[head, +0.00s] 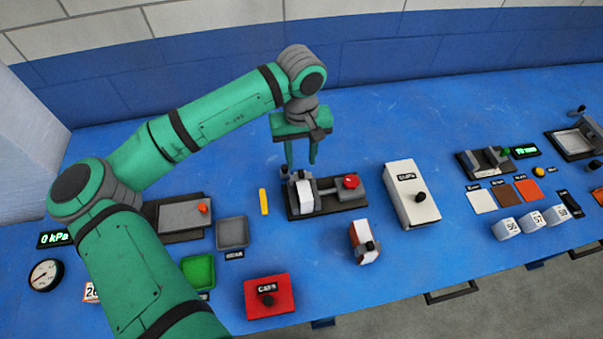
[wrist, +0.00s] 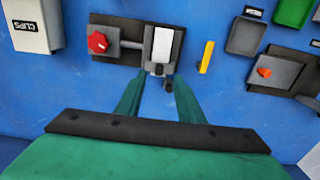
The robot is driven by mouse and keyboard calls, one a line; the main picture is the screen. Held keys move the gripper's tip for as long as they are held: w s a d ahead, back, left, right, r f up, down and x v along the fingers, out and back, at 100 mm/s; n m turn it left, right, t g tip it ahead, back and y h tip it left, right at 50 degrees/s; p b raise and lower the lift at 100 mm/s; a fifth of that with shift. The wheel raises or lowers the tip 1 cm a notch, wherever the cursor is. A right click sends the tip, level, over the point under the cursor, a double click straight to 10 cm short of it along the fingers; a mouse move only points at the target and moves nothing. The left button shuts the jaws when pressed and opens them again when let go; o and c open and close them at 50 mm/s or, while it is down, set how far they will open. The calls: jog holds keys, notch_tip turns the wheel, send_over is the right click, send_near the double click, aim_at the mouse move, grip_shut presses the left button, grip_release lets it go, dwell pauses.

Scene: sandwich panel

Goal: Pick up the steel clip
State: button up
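I cannot make out a steel clip in either view. A white box (head: 428,204) with a black knob and a label that seems to read CLIPS stands on the blue bench, and its lid looks shut. It also shows at the upper left of the wrist view (wrist: 31,28). My gripper (head: 301,164) points down, left of that box, above a dark fixture (head: 330,206) with a red knob. In the wrist view my gripper (wrist: 158,78) has its two fingers apart with nothing held between them.
A yellow stick (head: 264,202), a grey tray (head: 232,241) and a green tray (head: 200,265) lie left. Several cubes and tiles sit right. The bench behind the fixture is clear.

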aim_at(301, 172)
jog(key=shift+w+f, duration=0.1)
jog(key=shift+f, duration=2.9)
grip_shut()
